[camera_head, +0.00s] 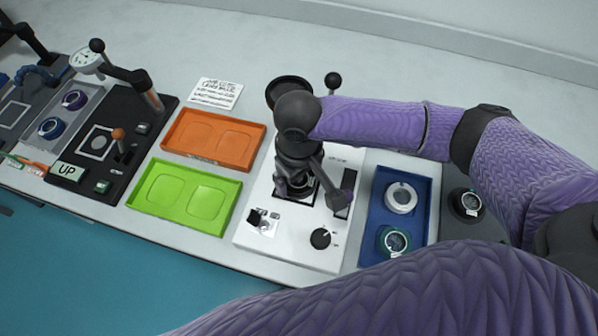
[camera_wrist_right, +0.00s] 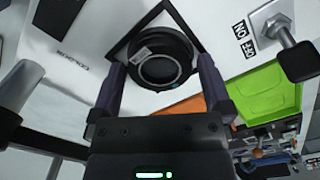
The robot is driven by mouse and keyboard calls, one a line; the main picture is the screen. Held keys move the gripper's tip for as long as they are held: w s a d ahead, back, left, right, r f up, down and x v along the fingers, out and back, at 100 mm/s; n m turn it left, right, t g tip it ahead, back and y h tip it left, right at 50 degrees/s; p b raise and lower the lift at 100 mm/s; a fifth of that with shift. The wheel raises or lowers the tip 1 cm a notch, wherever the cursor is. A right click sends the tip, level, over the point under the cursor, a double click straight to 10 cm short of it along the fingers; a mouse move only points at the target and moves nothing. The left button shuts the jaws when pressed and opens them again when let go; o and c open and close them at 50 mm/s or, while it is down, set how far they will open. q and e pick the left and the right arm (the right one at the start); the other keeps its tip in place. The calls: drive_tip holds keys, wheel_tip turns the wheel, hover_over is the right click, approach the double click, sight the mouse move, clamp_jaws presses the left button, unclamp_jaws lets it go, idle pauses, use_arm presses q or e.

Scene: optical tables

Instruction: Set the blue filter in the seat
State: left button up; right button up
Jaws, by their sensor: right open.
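My right gripper (camera_head: 313,188) is open over the white device (camera_head: 285,238), with its fingers on either side of the seat area; it also shows in the right wrist view (camera_wrist_right: 162,72). Between the fingertips in that view is a round black ring (camera_wrist_right: 162,58) with a pale label and a grey, glassy centre, inside a black square frame. A blue-ringed round piece (camera_head: 52,128) lies in the grey tray at far left. My left gripper is not in view.
A blue tray (camera_head: 414,224) right of the device holds a white ring (camera_head: 400,197) and a teal-rimmed ring (camera_head: 392,241). Green (camera_head: 222,222) and orange (camera_head: 256,152) trays lie left of it. A black device (camera_head: 100,190) with a lever and UP sign stands further left.

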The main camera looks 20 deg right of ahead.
wheel_tip(320, 180, up, 12)
drive_tip(key=p, duration=0.4)
drive_tip(key=shift+f, duration=0.15)
